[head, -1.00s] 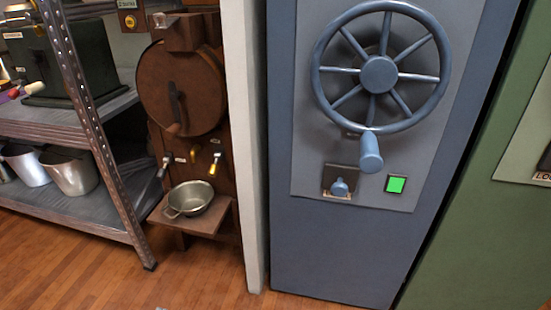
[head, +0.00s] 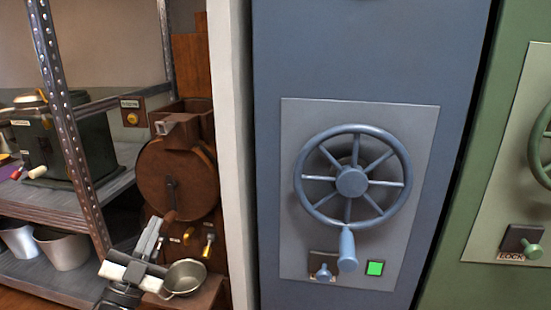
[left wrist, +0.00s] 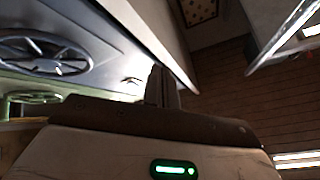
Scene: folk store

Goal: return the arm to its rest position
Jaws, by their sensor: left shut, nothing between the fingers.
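My left gripper (head: 153,228) is in the lower left of the head view, with its fingers pointing up. Its fingers are together with nothing between them. It appears in front of the brown wooden machine, beside the metal pot (head: 185,278); I cannot tell whether it touches anything. In the left wrist view the closed fingers (left wrist: 160,85) stand upright at the middle, above the pale gripper body with its green light. My right gripper is not in view.
A blue cabinet (head: 350,50) with a spoked handwheel (head: 351,181) and a lit green button (head: 375,268) stands at centre. A white partition (head: 230,130) separates it from the wooden machine (head: 178,178). A metal shelf rack (head: 70,150) is at left, a green cabinet (head: 500,220) at right.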

